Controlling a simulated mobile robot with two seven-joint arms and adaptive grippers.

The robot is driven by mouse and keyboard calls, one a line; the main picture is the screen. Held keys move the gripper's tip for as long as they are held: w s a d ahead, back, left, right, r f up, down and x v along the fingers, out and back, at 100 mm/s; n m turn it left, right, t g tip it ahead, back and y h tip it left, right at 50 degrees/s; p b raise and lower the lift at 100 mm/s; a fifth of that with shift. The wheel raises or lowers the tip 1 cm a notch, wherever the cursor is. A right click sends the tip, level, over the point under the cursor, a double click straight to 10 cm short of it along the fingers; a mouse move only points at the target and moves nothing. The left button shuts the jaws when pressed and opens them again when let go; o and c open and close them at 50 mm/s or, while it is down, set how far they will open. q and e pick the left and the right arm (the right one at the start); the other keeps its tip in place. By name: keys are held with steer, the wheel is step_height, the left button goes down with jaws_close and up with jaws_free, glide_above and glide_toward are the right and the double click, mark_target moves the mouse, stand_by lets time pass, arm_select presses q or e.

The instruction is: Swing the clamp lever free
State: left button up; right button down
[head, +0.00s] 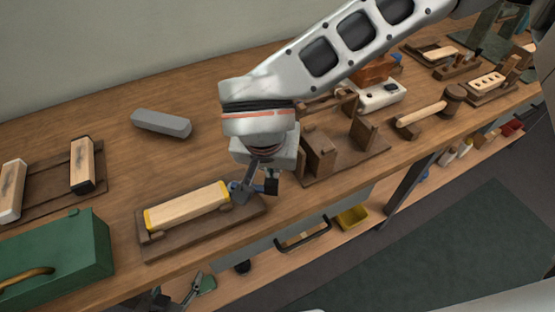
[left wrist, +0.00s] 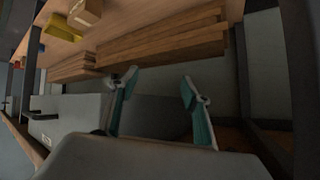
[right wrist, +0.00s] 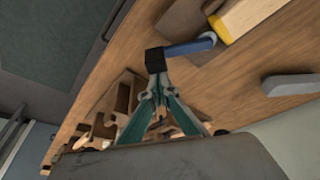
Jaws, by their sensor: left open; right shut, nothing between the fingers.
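A wooden block with yellow ends (head: 187,206) lies in a dark wooden fixture (head: 200,234) near the table's front edge. The blue clamp lever (right wrist: 188,48) sits at the block's right end in the head view and ends in a black grip (right wrist: 155,60). The black grip also shows in the head view (head: 271,186). My right gripper (right wrist: 158,90) is shut with nothing held, its fingertips right at the black grip; I cannot tell whether they touch it. My left gripper (left wrist: 160,82) is open and empty, low by the shelf boards under the tabletop.
A green box (head: 55,258) and a wooden frame with two blocks stand to the left. A grey bar (head: 161,122) lies behind the fixture. A brown wooden stand (head: 345,150) is close on the right, with a mallet (head: 430,112) beyond.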

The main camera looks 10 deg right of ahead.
steer(key=s+m, duration=0.2)
steer(key=shift+a+m+h, duration=0.25)
steer(key=shift+m+h, duration=0.15)
steer(key=s+m, duration=0.1)
steer(key=s+a+m+g+p, duration=0.1)
steer(key=m, duration=0.1)
steer(key=shift+m+h, duration=0.3)
steer(key=shift+h, duration=0.1)
steer(key=shift+s+a+m+g+h, duration=0.35)
steer(key=shift+s+a+m, duration=0.3)
steer(key=shift+m, duration=0.55)
steer(key=shift+s+a+m+g, duration=0.35)
steer(key=shift+s+a+m, duration=0.15)
steer(key=shift+m, duration=0.6)
steer(key=shift+a, duration=0.1)
steer(key=shift+a+r, duration=0.2)
steer(key=shift+r, duration=0.1)
steer(key=v, duration=0.6)
steer(key=shift+r, duration=0.4)
